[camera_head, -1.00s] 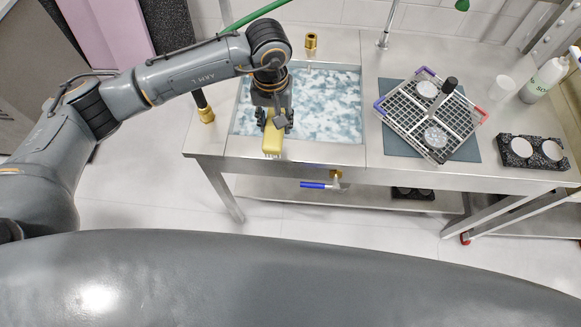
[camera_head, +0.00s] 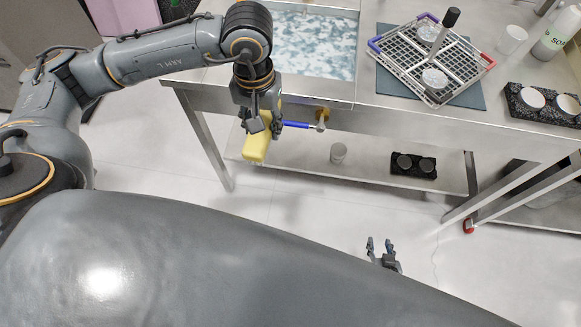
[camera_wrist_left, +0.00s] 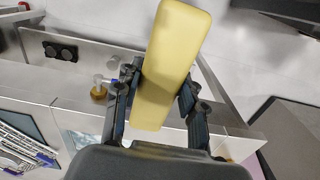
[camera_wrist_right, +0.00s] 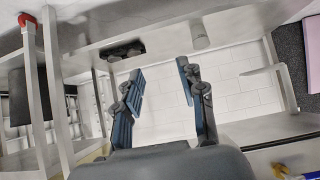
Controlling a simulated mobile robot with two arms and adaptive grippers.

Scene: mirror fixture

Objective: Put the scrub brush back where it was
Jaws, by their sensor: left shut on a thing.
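The scrub brush (camera_head: 256,147), a yellow block, is in my left gripper (camera_head: 258,122). The left gripper is shut on it and holds it in front of the sink table's front edge, left of the blue-handled valve (camera_head: 297,124). In the left wrist view the brush (camera_wrist_left: 170,65) sits tilted between the two fingers (camera_wrist_left: 158,92). My right gripper (camera_head: 381,249) is low in front of the table, over the floor. In the right wrist view its fingers (camera_wrist_right: 160,85) stand apart with nothing between them.
The steel table holds a water-filled basin (camera_head: 305,45), a rack (camera_head: 400,62) with a black handle on a dark mat, a white cup (camera_head: 512,40), a soap bottle (camera_head: 556,38) and a black holder (camera_head: 545,110). The lower shelf (camera_head: 300,165) holds a cup (camera_head: 338,153) and another black holder (camera_head: 414,172).

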